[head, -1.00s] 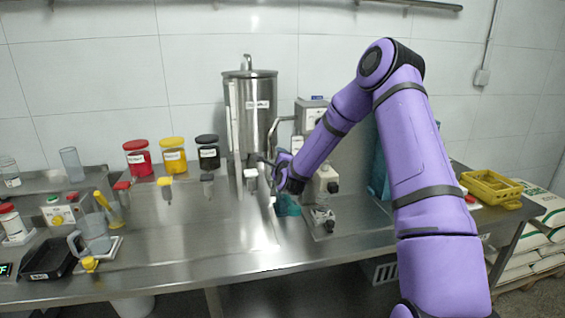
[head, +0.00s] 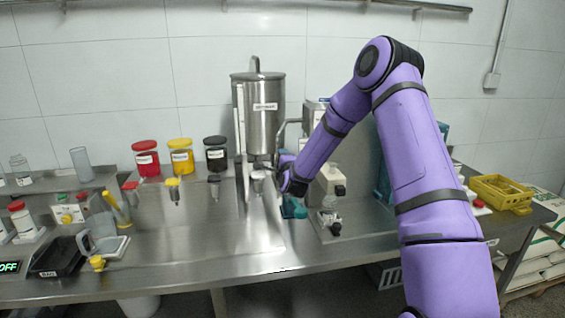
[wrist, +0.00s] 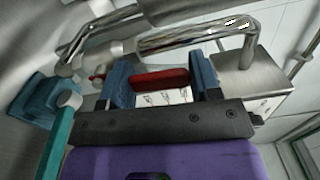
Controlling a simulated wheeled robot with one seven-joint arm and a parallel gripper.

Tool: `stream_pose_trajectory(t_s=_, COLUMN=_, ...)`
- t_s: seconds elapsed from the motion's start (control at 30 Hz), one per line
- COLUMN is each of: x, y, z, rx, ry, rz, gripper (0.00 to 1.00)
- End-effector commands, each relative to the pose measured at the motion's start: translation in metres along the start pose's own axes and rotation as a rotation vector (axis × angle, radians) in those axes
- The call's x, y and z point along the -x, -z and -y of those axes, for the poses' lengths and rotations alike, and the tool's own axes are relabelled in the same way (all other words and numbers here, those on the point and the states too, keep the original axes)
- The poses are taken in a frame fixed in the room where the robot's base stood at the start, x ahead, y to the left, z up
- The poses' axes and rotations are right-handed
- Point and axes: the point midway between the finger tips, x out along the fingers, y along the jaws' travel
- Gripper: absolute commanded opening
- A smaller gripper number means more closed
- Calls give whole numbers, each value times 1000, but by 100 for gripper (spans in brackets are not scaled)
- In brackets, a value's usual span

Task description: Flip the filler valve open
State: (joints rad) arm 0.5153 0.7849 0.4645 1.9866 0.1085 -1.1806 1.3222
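My gripper (wrist: 161,78) is open, with its blue fingers apart. A red bar-like piece (wrist: 160,78) shows between the fingers in the wrist view, with a white printed label behind it; I cannot tell whether the fingers touch it or whether it is the valve's handle. Bent steel pipes (wrist: 190,40) run just beyond the fingertips, with a pipe joint and a small red bit at left. In the head view, my gripper (head: 272,176) is beside the lower part of the steel hopper (head: 258,118). The filler valve cannot be made out clearly there.
Red (head: 146,160), yellow (head: 181,157) and black (head: 216,155) jars stand left of the hopper. A jug (head: 103,238) and a black tray (head: 57,258) are at the bench's left. A yellow crate (head: 500,193) is at right. The bench front is mostly clear.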

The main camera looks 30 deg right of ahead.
Motion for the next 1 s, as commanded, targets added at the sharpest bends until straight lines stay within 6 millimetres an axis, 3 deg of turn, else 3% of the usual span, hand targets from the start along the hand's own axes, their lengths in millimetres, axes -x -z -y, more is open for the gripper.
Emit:
stream_pose_trajectory(t_s=0.03, x=0, y=-1, z=-1, rx=-1, ry=-2, rz=1, gripper=68)
stream_pose_trajectory(t_s=0.1, x=0, y=-1, z=-1, rx=-1, ry=-1, rz=1, gripper=83)
stream_pose_trajectory(t_s=0.47, x=4, y=0, z=0, rx=0, ry=-1, rz=1, gripper=83)
stream_pose_trajectory(t_s=1.0, x=91, y=-1, z=-1, rx=0, ry=-2, rz=2, gripper=83)
